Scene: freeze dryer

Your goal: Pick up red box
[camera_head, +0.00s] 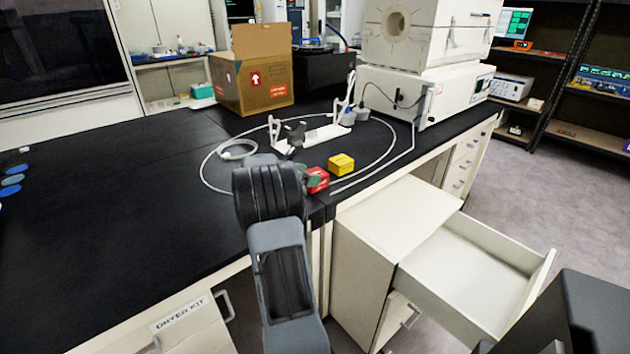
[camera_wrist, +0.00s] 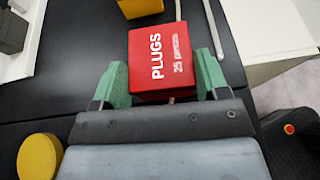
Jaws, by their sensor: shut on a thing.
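The red box (camera_wrist: 160,63), with white lettering reading "PLUGS", sits between the two green fingers of my gripper (camera_wrist: 163,75) in the wrist view. The fingers are shut on its left and right sides. In the head view, the red box (camera_head: 318,179) shows near the front edge of the black bench, partly hidden behind my arm. I cannot tell whether it touches the bench top.
A yellow box (camera_head: 341,164) stands just beyond the red box. A grey cable loops around a white stand (camera_head: 312,137) behind. A drawer (camera_head: 470,262) is open at the right. The left of the black bench (camera_head: 120,230) is mostly clear.

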